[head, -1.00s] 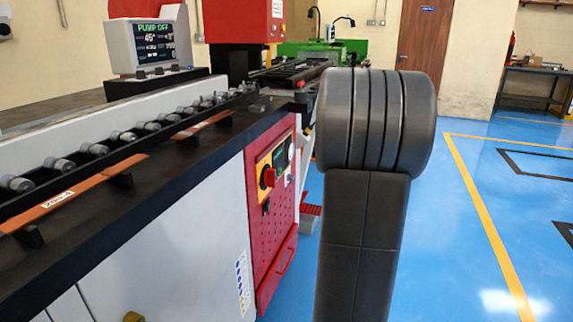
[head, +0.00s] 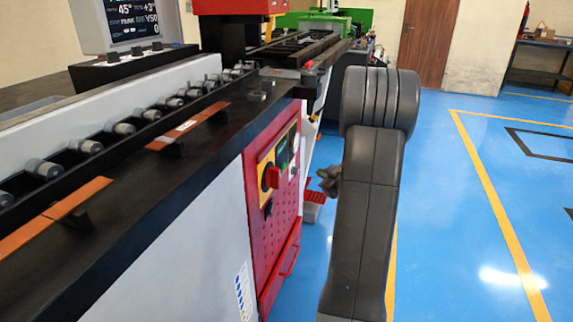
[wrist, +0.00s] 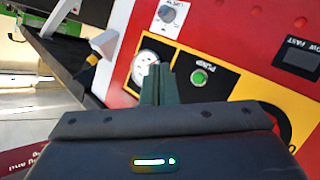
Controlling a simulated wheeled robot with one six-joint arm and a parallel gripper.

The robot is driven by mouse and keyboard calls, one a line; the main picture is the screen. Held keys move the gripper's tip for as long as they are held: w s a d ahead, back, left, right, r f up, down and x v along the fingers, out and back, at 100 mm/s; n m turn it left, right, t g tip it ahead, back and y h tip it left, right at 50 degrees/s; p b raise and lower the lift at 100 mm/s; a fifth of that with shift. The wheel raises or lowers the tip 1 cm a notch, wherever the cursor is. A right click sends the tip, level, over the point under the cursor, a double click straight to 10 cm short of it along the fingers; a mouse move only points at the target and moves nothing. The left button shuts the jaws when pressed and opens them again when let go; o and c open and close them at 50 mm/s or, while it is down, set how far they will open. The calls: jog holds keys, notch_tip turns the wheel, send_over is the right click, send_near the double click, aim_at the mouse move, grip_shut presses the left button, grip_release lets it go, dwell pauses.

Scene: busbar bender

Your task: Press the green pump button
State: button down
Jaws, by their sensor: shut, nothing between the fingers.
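In the head view my gripper (head: 327,182) shows partly past my arm, to the right of the red control panel (head: 258,215). The button is too small to make out clearly there.
A red rotary knob (head: 271,178) on yellow stands on the panel. The black-topped roller bench (head: 160,180) fills the left. Blue floor (head: 450,220) is open at right.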

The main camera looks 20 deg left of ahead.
jog(key=a+b, duration=0.2)
jog(key=a, duration=0.6)
jog(key=shift+a+b, duration=0.3)
jog(key=shift+a, duration=0.05)
jog(key=shift+w+a, duration=0.1)
jog(key=shift+w, duration=0.05)
dwell(1.9)
jog(key=shift+a, duration=0.35)
jog(key=shift+a, duration=0.45)
dwell(0.6)
jog(key=shift+d, duration=0.9)
jog(key=shift+d+p, duration=0.85)
jog(key=shift+d, duration=1.65)
